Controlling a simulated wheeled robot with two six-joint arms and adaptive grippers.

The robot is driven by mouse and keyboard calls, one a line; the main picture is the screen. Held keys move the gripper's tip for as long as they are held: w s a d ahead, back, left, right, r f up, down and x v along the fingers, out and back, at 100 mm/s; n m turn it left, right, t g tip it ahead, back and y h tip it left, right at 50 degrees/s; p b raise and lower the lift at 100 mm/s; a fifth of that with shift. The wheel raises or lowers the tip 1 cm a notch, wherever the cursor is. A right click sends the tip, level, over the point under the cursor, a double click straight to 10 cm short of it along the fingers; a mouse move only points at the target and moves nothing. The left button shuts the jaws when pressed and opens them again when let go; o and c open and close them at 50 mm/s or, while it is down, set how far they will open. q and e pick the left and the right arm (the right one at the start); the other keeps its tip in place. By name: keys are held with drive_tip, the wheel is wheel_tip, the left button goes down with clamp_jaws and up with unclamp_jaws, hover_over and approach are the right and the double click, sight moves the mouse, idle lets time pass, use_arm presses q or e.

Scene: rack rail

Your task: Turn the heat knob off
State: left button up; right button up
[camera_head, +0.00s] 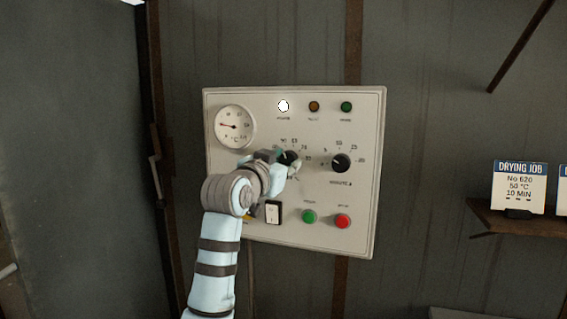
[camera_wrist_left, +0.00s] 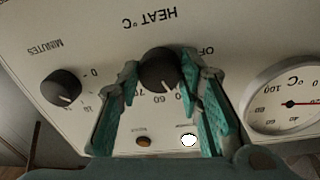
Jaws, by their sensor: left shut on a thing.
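The heat knob (camera_head: 289,157) is a round black knob in the middle of the white control panel (camera_head: 235,95). In the left wrist view, which shows the panel upside down, the knob (camera_wrist_left: 158,68) sits under the "HEAT °C" label. Its white pointer line points near the 60 mark, and "OFF" is partly hidden by a finger. My left gripper (camera_head: 284,163) reaches the knob from the lower left. Its teal-padded fingers (camera_wrist_left: 161,78) stand on both sides of the knob and are shut on it. My right gripper is in neither view.
The minutes knob (camera_head: 341,163) is right of the heat knob. A dial gauge (camera_head: 235,127) is upper left, and the white lamp (camera_head: 283,106) is bright. Below are a rocker switch (camera_head: 273,212), a green button (camera_head: 309,216) and a red button (camera_head: 343,221). A "DRYING JOB" card (camera_head: 519,187) reads 50 °C, 10 MIN.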

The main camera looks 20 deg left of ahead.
use_arm(q)
drive_tip(key=shift+n+p, duration=1.35)
drive_tip(key=shift+n, duration=0.05)
drive_tip(key=n+p, duration=0.4)
drive_tip(key=p, duration=0.1)
drive_tip(key=n+p, duration=0.4)
drive_tip(key=n, duration=0.1)
drive_tip(key=shift+d+t+y+p, duration=0.15)
drive_tip(key=shift+t+y+p, duration=0.15)
drive_tip(key=shift+p, duration=0.1)
drive_tip(key=n+p, duration=0.2)
drive_tip(key=shift+n, duration=0.4)
drive_tip(key=shift+n+y+p, duration=0.3)
drive_tip(key=shift+n+p, duration=0.25)
drive_tip(key=shift+n, duration=0.35)
drive_tip(key=shift+f, duration=0.1)
drive_tip(key=o, duration=1.2)
drive_tip(key=shift+s, duration=0.1)
